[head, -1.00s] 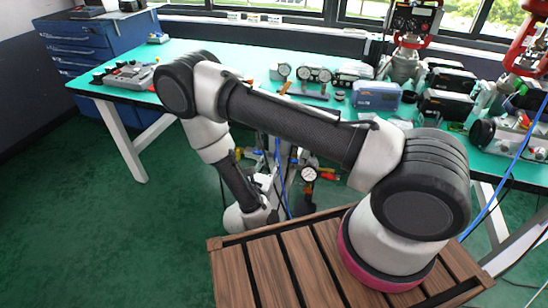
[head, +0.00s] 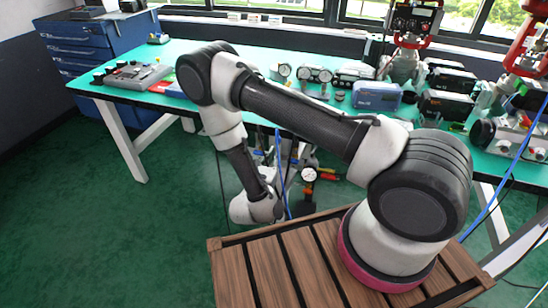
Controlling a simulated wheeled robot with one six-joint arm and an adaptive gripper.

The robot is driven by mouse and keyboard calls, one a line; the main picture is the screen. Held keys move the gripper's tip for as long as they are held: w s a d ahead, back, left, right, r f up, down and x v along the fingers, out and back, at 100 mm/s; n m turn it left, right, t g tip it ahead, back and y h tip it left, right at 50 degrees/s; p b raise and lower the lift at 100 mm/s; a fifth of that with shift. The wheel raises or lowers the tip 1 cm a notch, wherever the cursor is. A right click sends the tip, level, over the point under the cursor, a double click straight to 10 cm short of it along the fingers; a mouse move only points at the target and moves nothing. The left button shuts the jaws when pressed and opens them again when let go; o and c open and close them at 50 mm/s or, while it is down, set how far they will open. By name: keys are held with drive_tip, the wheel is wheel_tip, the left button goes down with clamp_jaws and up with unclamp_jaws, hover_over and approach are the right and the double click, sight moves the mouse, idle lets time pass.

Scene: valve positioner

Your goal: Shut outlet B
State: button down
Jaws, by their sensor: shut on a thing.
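A low valve assembly stands on the floor in front of the bench, partly behind my arm. It has a round white-faced gauge (head: 309,174) and a red-orange handle (head: 328,177) beside it. Other small coloured parts near it are too small to tell apart, and I cannot read which outlet is B. My arm reaches left and then down, and its wrist (head: 257,208) hangs low, just left of the valve assembly. The wrist hides my gripper and its fingers, and whatever they touch.
A green-topped bench (head: 215,108) runs across the back with gauges, a blue box (head: 376,96) and black instruments. A blue drawer cabinet (head: 95,45) stands at the back left. A blue hose (head: 279,170) hangs by the valve assembly. The green floor (head: 110,245) at left is clear.

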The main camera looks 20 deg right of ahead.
drive_tip(key=n, duration=0.4)
drive_tip(key=shift+w+a, duration=0.15)
drive_tip(key=shift+a, duration=0.1)
drive_tip(key=c, duration=1.6)
unclamp_jaws()
drive_tip(key=shift+o, duration=0.2)
